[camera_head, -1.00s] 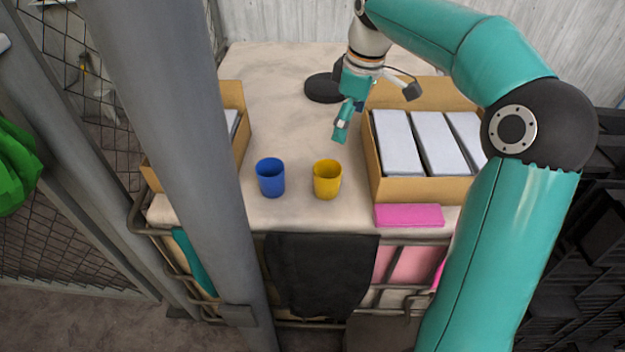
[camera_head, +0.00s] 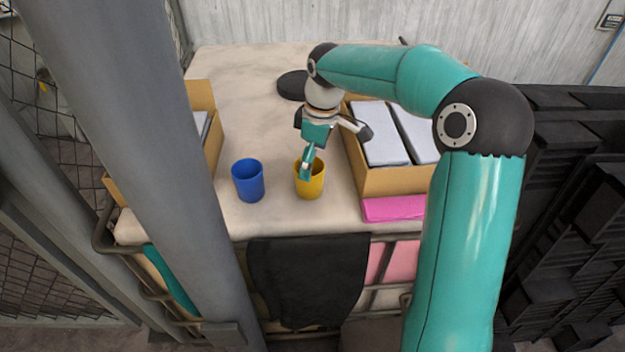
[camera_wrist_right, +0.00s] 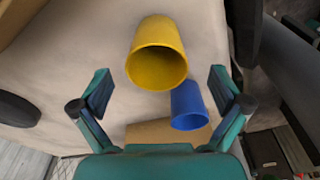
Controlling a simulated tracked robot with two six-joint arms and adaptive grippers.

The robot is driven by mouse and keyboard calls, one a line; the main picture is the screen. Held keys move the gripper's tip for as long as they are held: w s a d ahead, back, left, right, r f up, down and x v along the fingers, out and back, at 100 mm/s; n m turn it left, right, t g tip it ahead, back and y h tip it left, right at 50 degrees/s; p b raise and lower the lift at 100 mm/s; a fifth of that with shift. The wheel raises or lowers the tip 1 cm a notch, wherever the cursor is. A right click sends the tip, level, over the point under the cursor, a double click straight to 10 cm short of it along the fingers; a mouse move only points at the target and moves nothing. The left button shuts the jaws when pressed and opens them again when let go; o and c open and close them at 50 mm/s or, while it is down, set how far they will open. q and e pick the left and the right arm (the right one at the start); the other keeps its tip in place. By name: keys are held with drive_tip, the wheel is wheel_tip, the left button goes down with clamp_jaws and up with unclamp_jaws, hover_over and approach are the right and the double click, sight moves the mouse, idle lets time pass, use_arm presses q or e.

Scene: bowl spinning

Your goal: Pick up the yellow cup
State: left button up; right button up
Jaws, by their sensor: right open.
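The yellow cup (camera_head: 311,186) stands upright on the pale table, to the right of the blue cup (camera_head: 248,181) in the head view. My right gripper (camera_head: 307,168) is at the yellow cup's far rim and hides part of its opening. In the right wrist view my right gripper (camera_wrist_right: 162,88) is open, its two fingers spread wide. There the yellow cup (camera_wrist_right: 158,55) lies ahead of the fingers, roughly centred between them, with nothing gripped. The blue cup (camera_wrist_right: 188,106) also shows there, close to the right finger. My left gripper is not in view.
A cardboard box (camera_head: 395,181) with white slabs stands right of the cups, and another box (camera_head: 205,100) is at the left. A pink block (camera_head: 394,208) lies at the front edge. A black round object (camera_head: 291,85) is at the back. A grey post (camera_head: 150,150) crosses the left.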

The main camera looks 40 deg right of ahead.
drive_tip(key=shift+w+a+f, duration=0.1)
drive_tip(key=shift+w+f, duration=0.1)
drive_tip(key=shift+f, duration=0.9)
drive_tip(key=shift+w+f, duration=0.25)
drive_tip(key=shift+f, duration=0.8)
drive_tip(key=shift+w+a+f, duration=0.1)
drive_tip(key=shift+w+f, duration=0.1)
drive_tip(key=shift+f, duration=0.9)
drive_tip(key=shift+c, duration=0.4)
drive_tip(key=c, duration=1.1)
